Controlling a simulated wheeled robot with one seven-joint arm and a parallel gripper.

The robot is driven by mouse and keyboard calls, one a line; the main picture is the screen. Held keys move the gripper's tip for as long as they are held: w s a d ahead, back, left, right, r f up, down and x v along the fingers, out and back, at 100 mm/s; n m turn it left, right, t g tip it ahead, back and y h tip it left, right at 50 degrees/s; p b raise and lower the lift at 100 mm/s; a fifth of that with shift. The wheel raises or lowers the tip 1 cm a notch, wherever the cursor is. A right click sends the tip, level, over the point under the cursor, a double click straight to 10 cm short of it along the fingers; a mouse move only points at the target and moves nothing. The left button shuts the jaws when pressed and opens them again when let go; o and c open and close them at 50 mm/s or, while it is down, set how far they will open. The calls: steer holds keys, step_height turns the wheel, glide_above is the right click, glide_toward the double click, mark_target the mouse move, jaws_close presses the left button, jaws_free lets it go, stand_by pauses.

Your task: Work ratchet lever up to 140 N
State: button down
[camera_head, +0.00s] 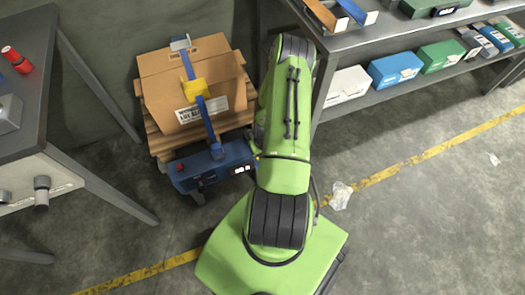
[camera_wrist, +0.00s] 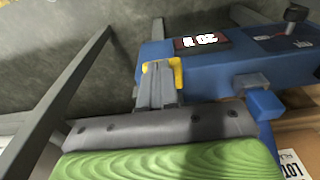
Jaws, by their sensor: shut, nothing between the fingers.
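The strap runs down to a blue tension gauge (camera_head: 212,166). In the wrist view the gauge (camera_wrist: 222,62) shows a lit display, upside down and too small to read surely. My gripper (camera_wrist: 162,68), grey with yellow at the tip, is shut and empty in front of the gauge's display end. Whether it touches the gauge I cannot tell. The ratchet is outside the wrist view. My arm hides most of the gripper in the head view.
The box stands on a wooden pallet (camera_head: 160,146). A grey table (camera_head: 32,88) with a red item (camera_head: 14,57) stands at left. A shelf (camera_head: 375,95) with several small boxes is at right.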

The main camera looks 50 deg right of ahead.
steer(key=shift+s+a+f, duration=0.1)
steer(key=shift+s+f, duration=0.1)
steer(key=shift+f, duration=0.05)
stand_by(0.5)
